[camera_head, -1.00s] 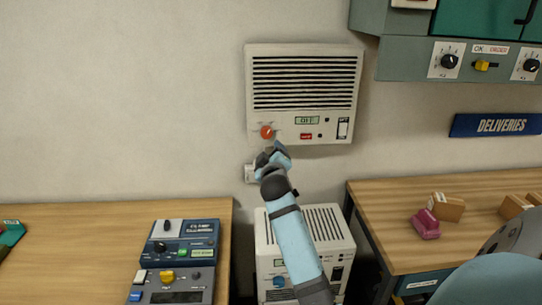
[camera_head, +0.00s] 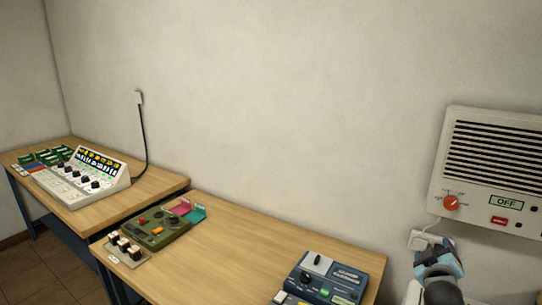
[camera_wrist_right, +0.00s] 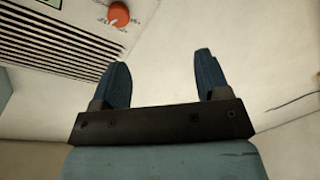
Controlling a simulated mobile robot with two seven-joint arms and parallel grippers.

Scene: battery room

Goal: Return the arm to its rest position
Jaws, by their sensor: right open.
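My right gripper (camera_head: 440,257) is at the lower right of the head view, just below the wall heater panel (camera_head: 495,165) and its orange knob (camera_head: 451,202). In the right wrist view the two blue fingers (camera_wrist_right: 160,75) stand apart with nothing between them. The panel's display reads OFF (camera_head: 506,203). My left gripper is not in view.
A wooden table (camera_head: 240,245) carries a blue device (camera_head: 322,278) and a green device (camera_head: 152,230). A further table (camera_head: 140,185) holds a white console (camera_head: 88,178). A wall socket (camera_head: 418,240) is close beside my right gripper.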

